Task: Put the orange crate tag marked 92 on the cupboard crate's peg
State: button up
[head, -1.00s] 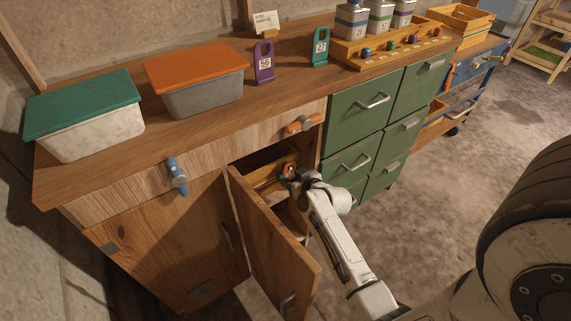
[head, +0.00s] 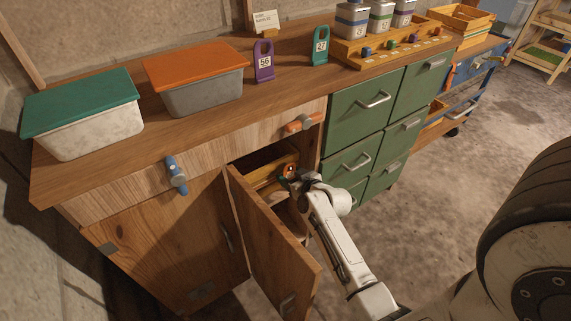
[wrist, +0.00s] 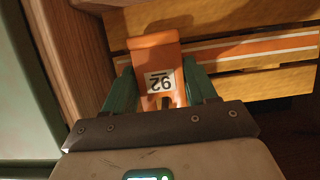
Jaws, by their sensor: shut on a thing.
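The orange crate tag (wrist: 152,52) is between the green fingers of my gripper (wrist: 160,88), which is shut on it. Its white label reads 92, upside down in the wrist view. The cupboard crate (wrist: 250,78) is slatted wood with an orange and white stripe. The tag's far end overlaps the crate's front in that view; I cannot tell whether they touch. No peg can be made out. In the head view my gripper (head: 286,180) is inside the open cupboard, at the front of the crate (head: 266,184), with the tag (head: 291,170) showing small.
The cupboard door (head: 265,235) stands open to the left of my arm. Green drawers (head: 352,165) stand close on the right. On the worktop are a purple tag (head: 264,64), a teal tag (head: 320,48) and two lidded bins (head: 90,130) (head: 205,93).

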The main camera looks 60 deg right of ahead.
jog(key=shift+f, duration=0.15)
jog(key=o, duration=1.1)
jog(key=shift+c, duration=0.2)
jog(key=p+v, duration=0.2)
jog(key=v, duration=0.9)
jog(key=shift+c, duration=0.2)
grip_shut()
jog(key=shift+f, duration=0.1)
dwell(0.3)
